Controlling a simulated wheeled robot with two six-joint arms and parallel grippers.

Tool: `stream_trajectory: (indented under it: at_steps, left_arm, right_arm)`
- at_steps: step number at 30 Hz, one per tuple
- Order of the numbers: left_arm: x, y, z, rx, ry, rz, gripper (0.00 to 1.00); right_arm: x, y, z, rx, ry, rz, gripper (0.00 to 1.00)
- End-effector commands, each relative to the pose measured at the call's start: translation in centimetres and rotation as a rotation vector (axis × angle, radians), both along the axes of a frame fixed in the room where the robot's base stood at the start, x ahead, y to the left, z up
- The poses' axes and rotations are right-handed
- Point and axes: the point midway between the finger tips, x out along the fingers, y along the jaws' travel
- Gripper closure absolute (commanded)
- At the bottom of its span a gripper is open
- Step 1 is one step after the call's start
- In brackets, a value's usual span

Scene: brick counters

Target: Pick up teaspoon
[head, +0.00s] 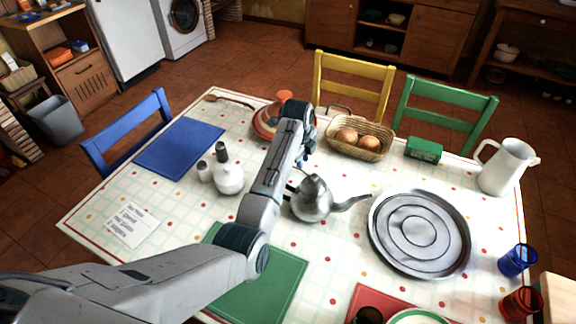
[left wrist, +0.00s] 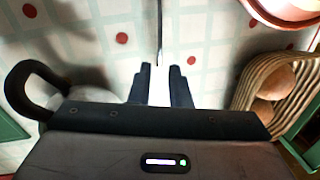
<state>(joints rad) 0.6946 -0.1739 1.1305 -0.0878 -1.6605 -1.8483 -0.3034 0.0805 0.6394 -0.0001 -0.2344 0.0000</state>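My left gripper (head: 303,163) is low over the table, between the metal teapot (head: 312,198) and the bread basket, largely hidden by my own arm in the head view. In the left wrist view its fingers (left wrist: 160,85) are close together. A thin grey handle, which looks like the teaspoon (left wrist: 160,30), runs straight out from between their tips to the top edge. I cannot clearly make out the teaspoon in the head view. My right gripper is not in view.
The bread basket (head: 360,137) stands right of the gripper and an orange-red dish (head: 264,122) beyond it. A round metal tray (head: 419,232) lies at right. A wooden spoon (head: 230,100) lies at the far edge.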

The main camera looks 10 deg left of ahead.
Motion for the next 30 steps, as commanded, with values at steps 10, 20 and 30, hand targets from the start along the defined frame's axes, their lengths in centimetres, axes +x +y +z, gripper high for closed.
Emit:
stream_trajectory:
  at_steps: [10,20,30]
  left_arm:
    - [0.7,0.0,-4.3,0.000,0.002,0.000,0.83]
    - [0.8,0.0,-5.3,0.000,0.000,0.000,0.83]
    - [0.8,0.0,-5.2,0.000,0.000,0.000,1.00]
  right_arm:
    - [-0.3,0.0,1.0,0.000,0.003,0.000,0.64]
    - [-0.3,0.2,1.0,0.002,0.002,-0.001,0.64]
    - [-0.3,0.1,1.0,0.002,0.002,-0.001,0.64]
